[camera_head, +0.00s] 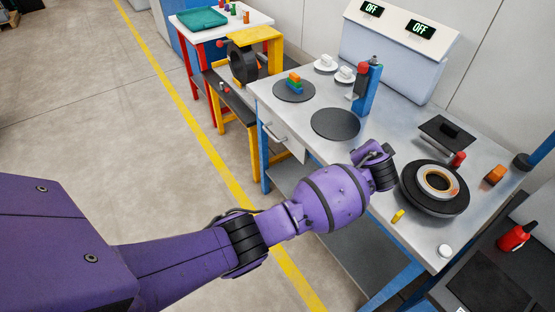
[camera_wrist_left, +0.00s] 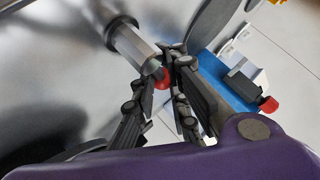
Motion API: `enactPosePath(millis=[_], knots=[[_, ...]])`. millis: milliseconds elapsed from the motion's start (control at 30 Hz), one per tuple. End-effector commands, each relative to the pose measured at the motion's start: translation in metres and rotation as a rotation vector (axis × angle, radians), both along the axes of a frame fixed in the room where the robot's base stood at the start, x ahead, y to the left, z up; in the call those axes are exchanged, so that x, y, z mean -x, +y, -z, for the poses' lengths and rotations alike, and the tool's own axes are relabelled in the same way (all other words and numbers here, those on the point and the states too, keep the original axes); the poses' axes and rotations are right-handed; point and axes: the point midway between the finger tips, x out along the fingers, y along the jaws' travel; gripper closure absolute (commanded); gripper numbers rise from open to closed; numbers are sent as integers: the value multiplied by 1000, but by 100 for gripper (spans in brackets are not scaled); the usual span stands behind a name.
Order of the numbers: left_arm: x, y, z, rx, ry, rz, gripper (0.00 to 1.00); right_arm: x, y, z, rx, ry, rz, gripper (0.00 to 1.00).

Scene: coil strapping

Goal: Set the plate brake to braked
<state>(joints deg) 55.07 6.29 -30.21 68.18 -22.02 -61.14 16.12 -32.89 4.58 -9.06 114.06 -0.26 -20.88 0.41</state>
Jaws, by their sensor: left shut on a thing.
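My left arm (camera_head: 335,197) reaches in from the left over the front of the steel bench. Its gripper is mostly hidden behind my wrist in the head view. In the left wrist view my left gripper (camera_wrist_left: 168,72) is shut on a red knob (camera_wrist_left: 162,79), beside the end of a grey metal cylinder (camera_wrist_left: 133,44). The knob is partly covered by the fingers, and I cannot read the brake's setting. A flat dark round plate (camera_head: 335,123) lies on the bench. A black turntable with a ring-shaped coil (camera_head: 438,181) stands further right. My right gripper is not in view.
A blue post (camera_head: 367,88) with a red knob stands behind the dark plate. White cups (camera_head: 326,63) and stacked coloured blocks (camera_head: 294,83) are behind. An orange block (camera_head: 496,174), a yellow piece (camera_head: 398,216) and a small white round object (camera_head: 444,251) lie around the turntable.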

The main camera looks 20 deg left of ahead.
Motion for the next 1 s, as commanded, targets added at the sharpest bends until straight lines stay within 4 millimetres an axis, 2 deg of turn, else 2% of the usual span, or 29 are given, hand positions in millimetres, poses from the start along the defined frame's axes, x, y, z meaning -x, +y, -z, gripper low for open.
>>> enactPosePath(millis=[33, 333, 800, 833, 933, 1000], knots=[[6, -6, 13, 11, 22, -20, 100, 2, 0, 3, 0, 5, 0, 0], [3, -2, 11, 13, 20, -108, 100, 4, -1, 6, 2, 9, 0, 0], [2, -1, 9, 13, 16, -123, 100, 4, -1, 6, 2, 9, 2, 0], [2, 0, 9, 12, 15, -123, 83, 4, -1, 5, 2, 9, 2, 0], [1, 0, 9, 11, 14, -123, 71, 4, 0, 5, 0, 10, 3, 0], [0, 1, 7, 10, 12, -122, 71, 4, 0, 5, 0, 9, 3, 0]])
